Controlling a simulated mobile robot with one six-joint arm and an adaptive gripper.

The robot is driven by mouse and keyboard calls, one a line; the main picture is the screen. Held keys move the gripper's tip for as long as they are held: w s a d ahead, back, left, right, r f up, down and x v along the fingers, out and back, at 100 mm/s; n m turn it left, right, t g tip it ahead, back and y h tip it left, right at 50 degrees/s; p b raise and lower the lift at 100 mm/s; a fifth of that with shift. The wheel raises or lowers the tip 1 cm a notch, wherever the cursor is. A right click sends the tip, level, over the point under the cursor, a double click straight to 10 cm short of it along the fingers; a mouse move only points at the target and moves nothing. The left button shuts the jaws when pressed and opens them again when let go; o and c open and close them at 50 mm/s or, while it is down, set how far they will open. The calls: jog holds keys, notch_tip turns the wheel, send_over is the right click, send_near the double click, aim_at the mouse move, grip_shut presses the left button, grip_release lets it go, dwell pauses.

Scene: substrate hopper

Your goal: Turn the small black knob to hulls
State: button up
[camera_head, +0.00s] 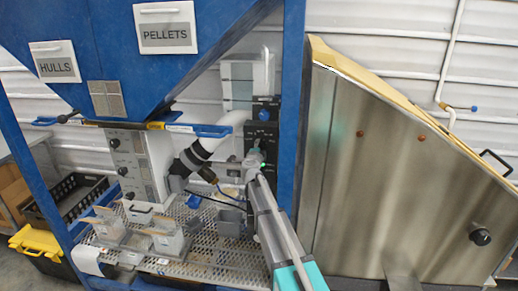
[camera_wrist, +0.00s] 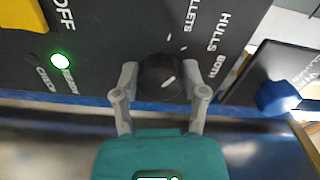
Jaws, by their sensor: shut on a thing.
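The small black knob (camera_wrist: 160,77) sits on a black control panel (camera_wrist: 100,50) in the wrist view. A short white mark shows on its face. The printed words HULLS and BOTH stand on the panel to the right of and above it. My gripper (camera_wrist: 161,84) has one finger on each side of the knob and is shut on it. In the head view my gripper (camera_head: 254,160) is at the front of the black control box (camera_head: 263,130) on the blue frame; the knob is hidden there.
A green lit lamp (camera_wrist: 61,60) and part of a yellow piece (camera_wrist: 22,14) are left of the knob. A blue knob (camera_wrist: 275,98) is at the right. The blue post (camera_head: 291,110) and steel-sided bin (camera_head: 390,170) stand right of the box. A perforated shelf (camera_head: 215,262) lies below.

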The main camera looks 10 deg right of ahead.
jog(key=shift+m, duration=1.6)
jog(key=o, duration=1.1)
jog(key=shift+o, duration=0.2)
jog(key=shift+s, duration=0.1)
jog(key=v, duration=1.1)
jog(key=shift+s, duration=0.35)
jog(key=shift+a, duration=0.2)
